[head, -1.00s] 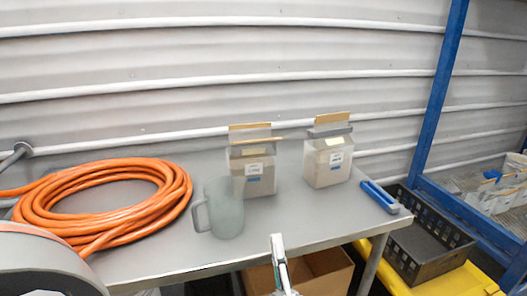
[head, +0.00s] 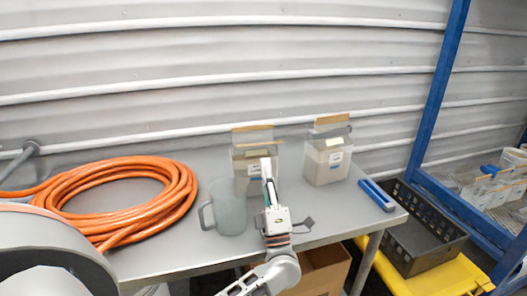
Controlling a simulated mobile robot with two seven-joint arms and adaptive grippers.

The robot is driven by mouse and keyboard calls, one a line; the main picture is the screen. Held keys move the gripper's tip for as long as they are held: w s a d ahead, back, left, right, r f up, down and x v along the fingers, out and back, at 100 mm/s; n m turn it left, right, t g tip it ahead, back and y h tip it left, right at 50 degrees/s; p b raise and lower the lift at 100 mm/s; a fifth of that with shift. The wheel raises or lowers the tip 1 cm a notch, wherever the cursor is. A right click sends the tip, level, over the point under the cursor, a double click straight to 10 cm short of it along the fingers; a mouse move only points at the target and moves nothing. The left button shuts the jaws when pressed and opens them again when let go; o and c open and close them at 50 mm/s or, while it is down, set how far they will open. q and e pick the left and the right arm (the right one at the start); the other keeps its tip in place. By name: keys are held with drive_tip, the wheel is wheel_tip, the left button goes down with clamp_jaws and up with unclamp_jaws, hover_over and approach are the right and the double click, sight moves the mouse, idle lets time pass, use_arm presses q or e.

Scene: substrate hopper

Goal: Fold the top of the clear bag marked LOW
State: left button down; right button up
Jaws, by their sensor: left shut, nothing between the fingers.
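Two clear bags with pale contents, white labels and tan top strips stand upright on the grey table (head: 160,255). One is the left bag (head: 241,172), the other the right bag (head: 325,166). The label print is too small to read, so I cannot tell which is marked LOW. Both tops stand up above the filled part, with a grey band across the right bag's top. My left gripper (head: 267,170) is shut and empty, its fingers pointing up in front of the left bag and hiding part of its front. I cannot tell whether they touch. My right gripper is out of view.
A translucent jug (head: 228,208) stands close left of my left gripper. A coiled orange hose (head: 170,205) fills the table's left. A blue tool (head: 377,195) lies near the right edge. Beyond are a black crate (head: 425,250) and blue rack posts (head: 437,90).

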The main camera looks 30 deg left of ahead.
use_arm(q)
drive_tip(key=p+x, duration=0.1)
drive_tip(key=x, duration=0.2)
drive_tip(key=shift+w+a+r, duration=0.15)
drive_tip(key=shift+w+r, duration=0.05)
drive_tip(key=shift+r, duration=0.05)
drive_tip(key=shift+w, duration=0.1)
